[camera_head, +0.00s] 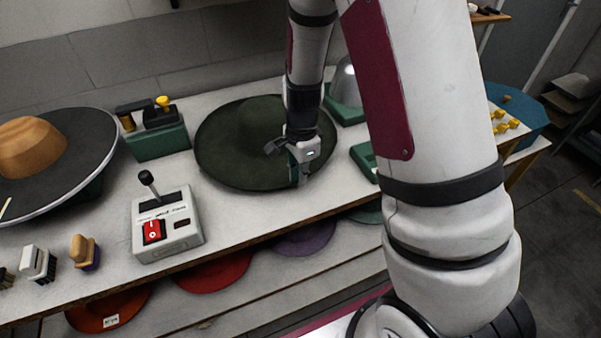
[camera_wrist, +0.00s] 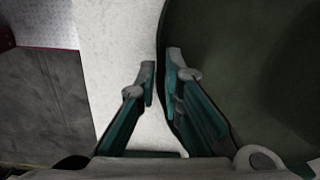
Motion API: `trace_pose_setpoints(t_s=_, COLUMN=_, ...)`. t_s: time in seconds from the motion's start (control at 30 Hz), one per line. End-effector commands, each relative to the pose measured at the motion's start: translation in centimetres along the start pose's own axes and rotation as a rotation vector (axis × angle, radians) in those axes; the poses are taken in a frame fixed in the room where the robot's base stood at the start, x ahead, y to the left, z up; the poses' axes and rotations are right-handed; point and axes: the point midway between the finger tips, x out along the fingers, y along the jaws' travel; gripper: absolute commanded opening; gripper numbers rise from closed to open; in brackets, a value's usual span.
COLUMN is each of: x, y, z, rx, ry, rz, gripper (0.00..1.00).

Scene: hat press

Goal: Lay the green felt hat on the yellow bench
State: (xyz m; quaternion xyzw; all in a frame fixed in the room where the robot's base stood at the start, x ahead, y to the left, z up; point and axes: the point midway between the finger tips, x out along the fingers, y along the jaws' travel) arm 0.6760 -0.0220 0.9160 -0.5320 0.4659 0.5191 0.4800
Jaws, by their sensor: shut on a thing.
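The green felt hat (camera_head: 240,145) is a dark green, wide round shape on the pale worktop (camera_head: 110,205), in the middle of the head view. It fills the right side of the wrist view (camera_wrist: 250,60). My gripper (camera_head: 298,178) is at the hat's near right edge. In the wrist view its fingertips (camera_wrist: 161,72) are close together at the brim's edge, shut on the brim. The hat appears to lie low on or just over the worktop; I cannot tell if it is lifted. No yellow bench top is clearly seen.
A grey control box (camera_head: 165,228) with a lever and red switch stands left of the hat. A green device (camera_head: 158,135) and a wide disc with a wooden block (camera_head: 30,145) are farther left. A metal dome (camera_head: 347,82) is at right. Coloured felts (camera_head: 215,272) lie below.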

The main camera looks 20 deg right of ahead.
Motion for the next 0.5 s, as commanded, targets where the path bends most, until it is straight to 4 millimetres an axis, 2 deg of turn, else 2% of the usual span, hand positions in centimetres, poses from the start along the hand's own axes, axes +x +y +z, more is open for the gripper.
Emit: trace_pose_setpoints(t_s=0.5, x=0.85, y=-0.02, z=0.0, rx=-0.001, ry=0.0, rz=-0.001, gripper=0.0)
